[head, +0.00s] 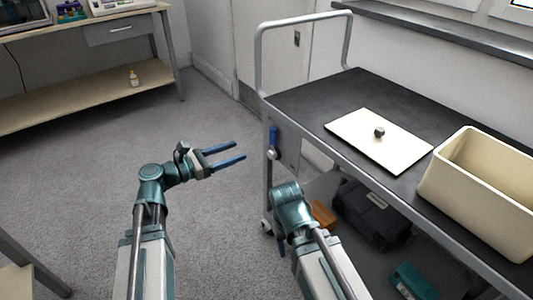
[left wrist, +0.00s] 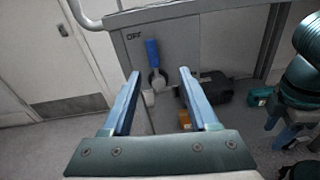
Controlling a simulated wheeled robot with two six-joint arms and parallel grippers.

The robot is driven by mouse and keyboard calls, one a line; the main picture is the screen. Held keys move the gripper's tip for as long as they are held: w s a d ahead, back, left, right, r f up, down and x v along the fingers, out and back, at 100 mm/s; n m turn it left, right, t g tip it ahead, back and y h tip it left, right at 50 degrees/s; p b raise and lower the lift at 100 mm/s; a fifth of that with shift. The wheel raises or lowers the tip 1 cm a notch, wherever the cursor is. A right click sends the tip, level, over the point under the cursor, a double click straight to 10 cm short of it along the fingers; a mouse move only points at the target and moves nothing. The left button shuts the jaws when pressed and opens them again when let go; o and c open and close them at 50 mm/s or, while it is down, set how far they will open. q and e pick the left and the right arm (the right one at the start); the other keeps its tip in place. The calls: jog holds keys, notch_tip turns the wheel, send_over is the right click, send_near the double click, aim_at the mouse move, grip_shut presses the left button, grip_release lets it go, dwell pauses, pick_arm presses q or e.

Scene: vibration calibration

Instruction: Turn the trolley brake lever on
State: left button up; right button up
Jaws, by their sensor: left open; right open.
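The trolley (head: 310,97) has a black top and grey frame. Its brake lever has a blue handle (head: 272,138) on the near left end. In the left wrist view the handle (left wrist: 152,52) points upward from a round pivot, beside a small label (left wrist: 134,36) that seems to read OFF. My left gripper (head: 243,151) is open and empty, left of the lever and apart from it. In the left wrist view the lever shows between its fingers, farther ahead. My right gripper (left wrist: 287,136) is open, low beside the trolley; the head view mostly hides it behind its own arm.
On the trolley top are a cream board (head: 372,147) with a small dark block (head: 379,132) and a cream bin (head: 485,185). The lower shelf holds a black case (head: 370,215), an orange box (head: 322,214) and a teal box (head: 412,283). Open carpet lies left of the trolley.

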aim_at(270, 133)
pick_arm(q)
jog(key=shift+n+t, duration=0.4)
jog(key=shift+n, duration=0.2)
jog(key=x, duration=0.8)
jog(key=w+x, duration=0.1)
jog(key=x, duration=0.4)
jog(key=shift+a, duration=0.35)
grip_shut()
jog(key=shift+f, duration=0.1)
dwell(0.5)
